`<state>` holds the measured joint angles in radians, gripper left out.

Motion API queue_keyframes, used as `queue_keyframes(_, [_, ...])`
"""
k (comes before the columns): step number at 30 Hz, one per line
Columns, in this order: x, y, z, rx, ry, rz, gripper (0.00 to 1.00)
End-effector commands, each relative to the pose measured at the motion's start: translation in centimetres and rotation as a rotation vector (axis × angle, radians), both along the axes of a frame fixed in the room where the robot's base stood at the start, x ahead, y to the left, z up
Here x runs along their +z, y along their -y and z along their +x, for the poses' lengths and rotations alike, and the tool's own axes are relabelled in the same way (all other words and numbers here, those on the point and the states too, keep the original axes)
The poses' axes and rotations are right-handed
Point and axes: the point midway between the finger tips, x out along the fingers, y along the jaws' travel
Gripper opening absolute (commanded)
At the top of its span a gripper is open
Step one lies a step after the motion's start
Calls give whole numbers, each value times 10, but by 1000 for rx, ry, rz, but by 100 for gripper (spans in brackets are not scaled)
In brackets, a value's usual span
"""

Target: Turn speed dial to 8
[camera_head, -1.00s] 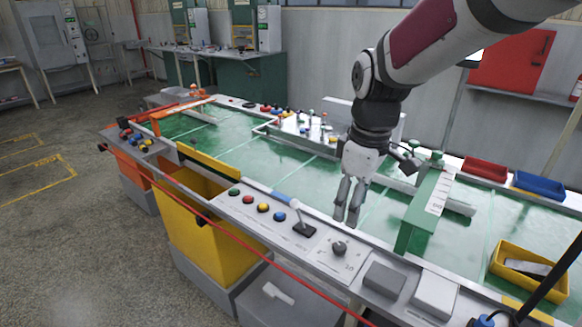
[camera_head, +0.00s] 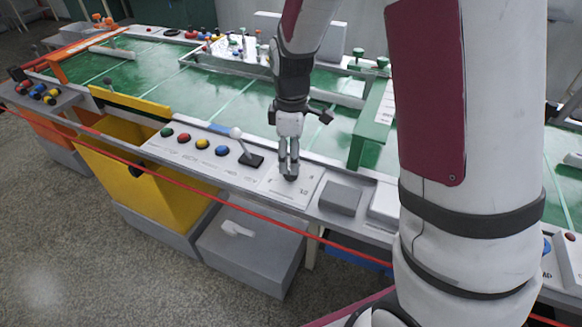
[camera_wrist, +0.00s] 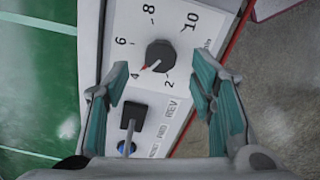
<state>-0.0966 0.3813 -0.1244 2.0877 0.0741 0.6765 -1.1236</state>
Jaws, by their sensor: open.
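The speed dial (camera_wrist: 160,56) is a dark grey round knob on a white plate (camera_wrist: 185,50) marked 2, 4, 6, 8 and 10. Its red pointer is at about 4 in the wrist view. My gripper (camera_wrist: 160,84) is open, with one teal-padded finger to each side of the dial and nothing held between them. Whether the fingers touch the knob cannot be told. In the head view my gripper (camera_head: 289,172) points down over the dial's plate (camera_head: 300,192) and mostly hides the knob.
A lever (camera_head: 245,148) with a white ball top stands left of the dial, also seen in the wrist view (camera_wrist: 132,118). Coloured buttons (camera_head: 201,144) line the panel further left. Grey boxes (camera_head: 341,197) sit right of it. A red cord (camera_head: 215,203) runs along the front edge.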

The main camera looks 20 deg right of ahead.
Motion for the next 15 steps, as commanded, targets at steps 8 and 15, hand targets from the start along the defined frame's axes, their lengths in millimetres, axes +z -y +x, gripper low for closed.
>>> queue_keyframes(8, [-36,0,0,1,-1,0,51])
queue_keyframes(15, [-42,0,0,0,0,0,51])
